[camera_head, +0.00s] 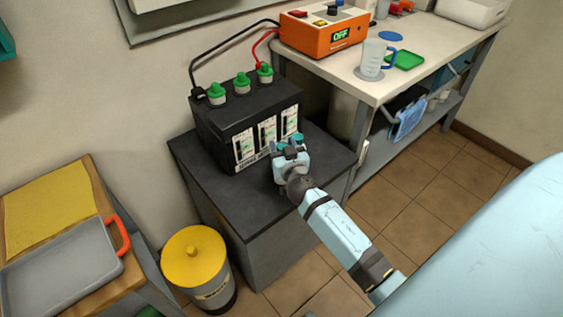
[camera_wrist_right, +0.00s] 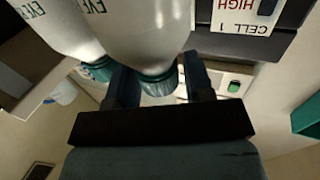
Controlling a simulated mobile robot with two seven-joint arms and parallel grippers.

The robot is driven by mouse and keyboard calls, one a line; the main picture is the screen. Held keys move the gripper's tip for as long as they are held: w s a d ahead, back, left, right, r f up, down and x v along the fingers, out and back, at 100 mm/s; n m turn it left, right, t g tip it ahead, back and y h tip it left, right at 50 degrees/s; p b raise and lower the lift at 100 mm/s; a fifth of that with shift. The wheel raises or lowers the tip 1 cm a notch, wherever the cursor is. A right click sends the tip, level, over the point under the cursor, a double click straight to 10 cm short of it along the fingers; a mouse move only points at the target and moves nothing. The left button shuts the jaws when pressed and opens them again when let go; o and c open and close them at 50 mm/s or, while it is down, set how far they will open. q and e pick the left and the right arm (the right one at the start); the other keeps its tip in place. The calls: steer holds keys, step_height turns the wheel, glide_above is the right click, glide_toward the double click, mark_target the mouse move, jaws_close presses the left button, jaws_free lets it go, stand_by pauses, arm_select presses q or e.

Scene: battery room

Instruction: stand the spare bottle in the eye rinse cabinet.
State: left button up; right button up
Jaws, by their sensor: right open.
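Two white bottles with teal caps show close up in the right wrist view: one nearer the middle (camera_wrist_right: 140,30) and one to its left (camera_wrist_right: 62,28). Both carry partly cut-off "EYE" lettering. My right gripper (camera_wrist_right: 160,88) is open, with its dark fingers either side of the middle bottle's teal cap. In the head view my right gripper (camera_head: 290,153) is by the teal caps, in front of the black battery (camera_head: 215,125); it hides much of the bottles. Which bottle is the spare cannot be told. I cannot identify the eye rinse cabinet. My left gripper is out of view.
The battery stands on a dark-topped cabinet (camera_head: 225,205) with cables to an orange charger (camera_head: 322,35). A workbench (camera_head: 350,80) with a mug (camera_head: 372,58) is behind right. A yellow-lidded bin (camera_head: 193,258) and grey tray (camera_head: 60,285) are left. A teal edge (camera_head: 5,42) shows top left.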

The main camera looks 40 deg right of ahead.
jaws_close()
